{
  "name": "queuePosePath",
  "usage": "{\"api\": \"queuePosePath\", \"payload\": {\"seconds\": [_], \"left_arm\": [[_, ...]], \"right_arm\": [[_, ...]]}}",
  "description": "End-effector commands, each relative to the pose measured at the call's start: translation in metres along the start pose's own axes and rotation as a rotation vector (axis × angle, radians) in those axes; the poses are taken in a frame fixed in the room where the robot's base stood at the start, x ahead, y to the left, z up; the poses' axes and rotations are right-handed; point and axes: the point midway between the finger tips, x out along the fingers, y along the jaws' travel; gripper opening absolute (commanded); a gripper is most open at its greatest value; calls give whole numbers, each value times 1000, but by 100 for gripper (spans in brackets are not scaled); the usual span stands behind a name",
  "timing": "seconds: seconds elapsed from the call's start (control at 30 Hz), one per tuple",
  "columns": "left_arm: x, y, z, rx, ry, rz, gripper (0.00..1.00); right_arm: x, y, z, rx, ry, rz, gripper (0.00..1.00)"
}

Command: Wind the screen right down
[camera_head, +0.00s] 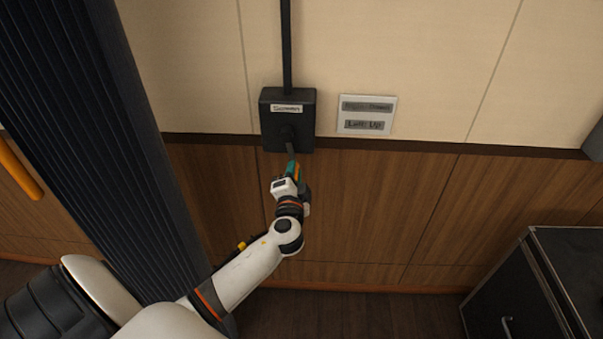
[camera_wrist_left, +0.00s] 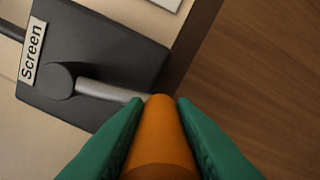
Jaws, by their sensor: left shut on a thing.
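The black winder box (camera_head: 287,103) with a "Screen" label is fixed to the wall, and it also fills the upper left of the left wrist view (camera_wrist_left: 70,110). A grey crank arm (camera_wrist_left: 110,92) runs from its round hub and ends at an orange handle (camera_wrist_left: 160,140). In the head view the crank arm (camera_head: 290,148) points down from the hub. My left gripper (camera_head: 293,166) is shut on the orange handle, with its green fingers (camera_wrist_left: 158,125) on either side of it. My right gripper is not in view. The screen itself cannot be made out.
A white wall plate (camera_head: 367,114) right of the box carries two labels, the lower reading "Left: Up". A black pipe (camera_head: 286,45) rises from the box. A dark pleated curtain (camera_head: 110,130) hangs at left. A black case (camera_head: 540,285) stands at lower right.

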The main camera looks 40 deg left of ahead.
Motion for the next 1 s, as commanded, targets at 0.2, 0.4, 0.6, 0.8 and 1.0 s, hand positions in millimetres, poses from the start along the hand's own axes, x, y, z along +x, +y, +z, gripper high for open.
{"api": "queuePosePath", "payload": {"seconds": [0.2,0.4,0.6,0.8,1.0], "left_arm": [[0,3,-12,126,3,0,0],[0,6,-17,190,2,0,0],[0,6,-19,214,2,0,0],[0,6,-19,217,2,0,0],[0,6,-19,217,2,1,30]], "right_arm": [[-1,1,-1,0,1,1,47],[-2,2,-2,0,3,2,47],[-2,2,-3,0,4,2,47],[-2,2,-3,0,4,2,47],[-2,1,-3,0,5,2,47]]}}
